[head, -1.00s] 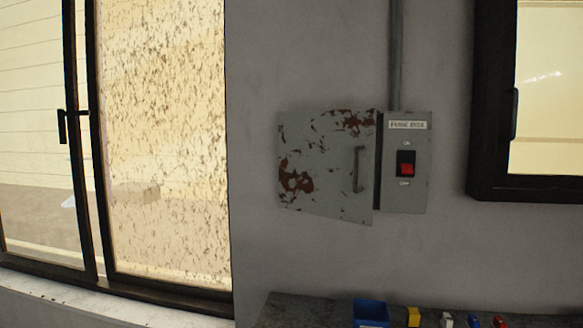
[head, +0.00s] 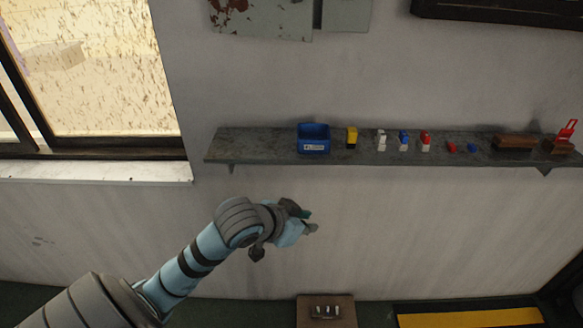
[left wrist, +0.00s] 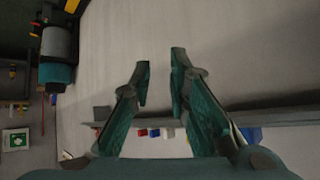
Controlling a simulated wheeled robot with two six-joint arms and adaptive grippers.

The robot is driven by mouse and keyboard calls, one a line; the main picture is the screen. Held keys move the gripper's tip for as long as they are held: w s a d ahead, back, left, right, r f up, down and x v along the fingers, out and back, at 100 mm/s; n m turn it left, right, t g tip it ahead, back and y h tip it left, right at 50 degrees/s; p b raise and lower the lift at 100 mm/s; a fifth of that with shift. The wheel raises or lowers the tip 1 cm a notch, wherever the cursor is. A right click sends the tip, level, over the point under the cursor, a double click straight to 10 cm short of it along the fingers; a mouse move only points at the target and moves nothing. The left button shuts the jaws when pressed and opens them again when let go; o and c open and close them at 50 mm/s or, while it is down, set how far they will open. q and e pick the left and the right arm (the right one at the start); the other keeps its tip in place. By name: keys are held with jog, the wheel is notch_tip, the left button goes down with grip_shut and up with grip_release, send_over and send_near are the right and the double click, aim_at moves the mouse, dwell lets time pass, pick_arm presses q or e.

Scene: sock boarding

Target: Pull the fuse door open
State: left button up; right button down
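The grey, rust-stained fuse door (head: 265,18) shows only its lower part at the top edge of the head view. The grey fuse box panel (head: 345,15) is to its right, with a narrow gap between them. The door's handle and the switch are out of the picture. My left gripper (head: 310,222) is well below the door, under the shelf and in front of the wall. In the left wrist view my left gripper (left wrist: 162,66) has its two fingers apart with nothing between them. My right gripper is not in view.
A grey wall shelf (head: 260,147) lies between my left gripper and the door. It holds a blue bin (head: 313,139), several small coloured parts and brown blocks (head: 515,141). A window (head: 100,80) is at the left. The wall between shelf and door is clear.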

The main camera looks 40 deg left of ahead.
pick_arm(q)
jog(key=w+a+r+t, duration=0.2)
jog(key=r, duration=0.8)
jog(key=w+a+r+t, duration=0.1)
jog(key=a+r, duration=0.1)
jog(key=r, duration=0.8)
jog(key=w+a+r+t, duration=0.2)
jog(key=r, duration=0.7)
jog(key=s+a+r+n+t, duration=0.1)
jog(key=s+a+r+t, duration=0.1)
jog(key=s+r, duration=0.55)
jog(key=s+a+r+n+t, duration=0.15)
jog(key=s+r, duration=0.35)
jog(key=r, duration=0.5)
jog(key=shift+y, duration=0.3)
jog(key=w+p, duration=0.2)
jog(key=w, duration=0.3)
jog(key=w+p, duration=0.2)
jog(key=w, duration=0.3)
jog(key=w+p, duration=0.2)
jog(key=w, duration=0.2)
jog(key=shift+w+a+f, duration=0.1)
jog(key=shift+w+f, duration=0.15)
jog(key=shift+w, duration=0.15)
jog(key=shift+w+f, duration=0.1)
jog(key=shift+w, duration=0.05)
grip_shut()
